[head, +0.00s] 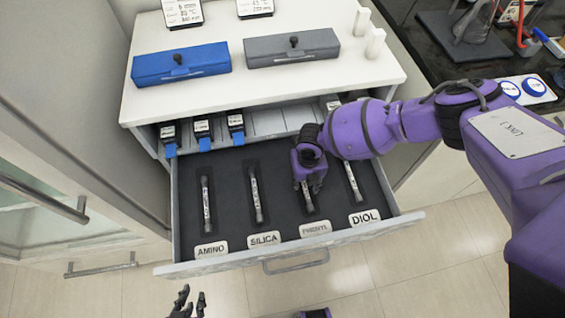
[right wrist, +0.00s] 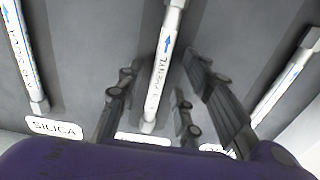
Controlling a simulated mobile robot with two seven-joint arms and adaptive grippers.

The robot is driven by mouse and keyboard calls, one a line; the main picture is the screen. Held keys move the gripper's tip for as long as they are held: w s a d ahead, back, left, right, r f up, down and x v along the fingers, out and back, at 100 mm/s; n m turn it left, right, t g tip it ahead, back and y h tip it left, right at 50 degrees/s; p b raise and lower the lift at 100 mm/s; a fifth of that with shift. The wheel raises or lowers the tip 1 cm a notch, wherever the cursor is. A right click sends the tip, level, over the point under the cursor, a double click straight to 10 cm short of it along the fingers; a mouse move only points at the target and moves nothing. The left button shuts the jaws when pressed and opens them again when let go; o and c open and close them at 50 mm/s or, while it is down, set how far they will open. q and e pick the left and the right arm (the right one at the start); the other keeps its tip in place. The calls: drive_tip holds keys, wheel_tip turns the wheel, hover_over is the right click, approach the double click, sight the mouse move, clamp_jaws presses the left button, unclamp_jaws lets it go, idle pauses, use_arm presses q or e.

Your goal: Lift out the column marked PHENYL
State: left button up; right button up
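The column marked PHENYL (head: 308,204) lies in the third slot of the open drawer (head: 230,233), behind the PHENYL label (head: 316,229). It also shows in the right wrist view (right wrist: 162,70), with blue arrow and lettering. My right gripper (head: 309,184) is low over this column and hides its far part in the head view. In the right wrist view its fingers (right wrist: 156,110) are open, one on each side of the column, with gaps visible. My left gripper (head: 188,303) is open and empty, below and in front of the drawer.
The AMINO column (head: 206,204), SILICA column (head: 255,196) and DIOL column (head: 353,182) lie in neighbouring slots. A blue box (head: 181,66) and grey box (head: 291,49) stand on the cabinet top. The drawer's front wall and handle (head: 296,262) face me.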

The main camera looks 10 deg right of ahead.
drive_tip(key=shift+c, duration=0.3)
clamp_jaws()
drive_tip(key=shift+r, duration=0.1)
